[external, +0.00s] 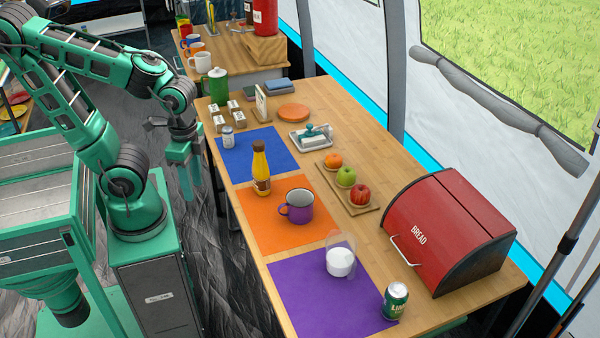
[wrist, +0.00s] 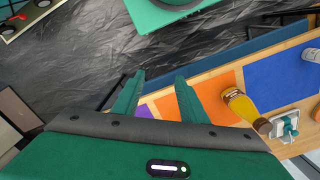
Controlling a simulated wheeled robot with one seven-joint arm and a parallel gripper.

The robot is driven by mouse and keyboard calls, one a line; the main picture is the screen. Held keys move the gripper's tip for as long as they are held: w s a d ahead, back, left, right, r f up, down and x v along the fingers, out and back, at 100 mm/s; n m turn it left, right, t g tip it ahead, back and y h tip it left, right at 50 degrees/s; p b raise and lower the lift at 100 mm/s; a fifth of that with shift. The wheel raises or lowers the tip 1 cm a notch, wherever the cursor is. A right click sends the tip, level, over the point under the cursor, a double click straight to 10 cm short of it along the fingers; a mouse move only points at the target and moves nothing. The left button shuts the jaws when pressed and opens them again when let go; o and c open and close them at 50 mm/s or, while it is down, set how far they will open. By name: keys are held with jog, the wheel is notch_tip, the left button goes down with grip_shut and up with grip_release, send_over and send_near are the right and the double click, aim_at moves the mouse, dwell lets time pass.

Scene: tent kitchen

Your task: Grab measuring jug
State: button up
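A clear container with white contents, which looks like the measuring jug (external: 341,262), stands on the purple mat (external: 290,295) near the front of the wooden table. Its handle and markings are too small to make out. My gripper (external: 191,198) hangs beside the table's left edge, over the floor, well away from it. In the wrist view, my gripper (wrist: 158,95) is open with nothing between its fingers. The jug does not show there; only a bit of the purple mat (wrist: 145,111) does.
A purple mug (external: 297,207) and yellow bottle (external: 260,168) stand on the orange mat. A fruit board (external: 367,208) lies behind the mug. Floor left of the table is clear.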

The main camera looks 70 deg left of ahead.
jog(key=m, duration=1.1)
send_over(353, 264)
jog(key=a, duration=0.1)
jog(key=f, duration=0.8)
jog(key=shift+s+a+f, duration=0.1)
jog(key=shift+a, duration=0.1)
jog(key=shift+d+f, duration=0.2)
jog(key=shift+f, duration=0.1)
jog(key=shift+w+f, duration=0.2)
jog(key=shift+f, duration=0.15)
jog(key=f, duration=1)
jog(key=shift+d, duration=0.2)
grip_shut()
